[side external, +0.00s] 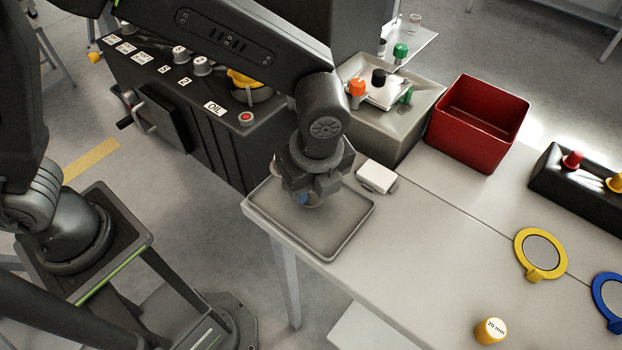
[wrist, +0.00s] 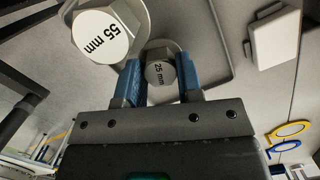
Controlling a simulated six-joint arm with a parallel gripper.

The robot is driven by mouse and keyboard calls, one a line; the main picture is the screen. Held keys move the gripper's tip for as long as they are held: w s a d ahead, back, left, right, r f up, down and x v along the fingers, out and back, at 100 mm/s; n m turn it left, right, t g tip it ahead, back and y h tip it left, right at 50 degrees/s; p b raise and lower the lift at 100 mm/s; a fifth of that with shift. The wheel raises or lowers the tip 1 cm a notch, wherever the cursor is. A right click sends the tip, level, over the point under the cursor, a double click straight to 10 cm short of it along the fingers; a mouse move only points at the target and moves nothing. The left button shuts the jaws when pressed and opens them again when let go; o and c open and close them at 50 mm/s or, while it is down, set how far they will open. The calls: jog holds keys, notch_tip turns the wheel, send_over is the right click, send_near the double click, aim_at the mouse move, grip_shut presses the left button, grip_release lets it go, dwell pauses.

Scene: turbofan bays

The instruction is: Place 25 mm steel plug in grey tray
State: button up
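The grey tray (side external: 342,238) lies on the near left end of the bench. My gripper (side external: 306,200) points down, low over the tray, and hides part of it. In the wrist view, the 25 mm steel plug (wrist: 160,72) sits between the blue fingers of my gripper (wrist: 161,80), which close in on both its sides. A round rim shows behind this plug. Whether the 25 mm plug touches the tray floor cannot be told.
A small white box (side external: 377,177) sits just beyond the tray. A red bin (side external: 479,123) and a grey bin with coloured caps (side external: 405,133) stand behind. A yellow 20 mm plug (side external: 490,330) and yellow ring (side external: 521,243) are at right. The middle bench is clear.

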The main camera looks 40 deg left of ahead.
aim_at(316, 203)
jog(key=o, duration=0.4)
jog(key=shift+o, duration=0.2)
notch_tip(316, 203, up, 12)
jog(key=d, duration=0.1)
jog(key=shift+s+d, duration=0.25)
jog(key=shift+s, duration=0.15)
jog(key=s+a+r+n+t+h, duration=0.2)
jog(key=a+r+n, duration=0.2)
jog(key=a+n, duration=0.75)
jog(key=s+a+f+n+t, duration=0.2)
jog(key=s+a+n, duration=0.5)
jog(key=a+n, duration=0.4)
jog(key=shift+s+a+t, duration=0.2)
jog(key=shift+a+t, duration=0.2)
jog(key=shift+a, duration=0.2)
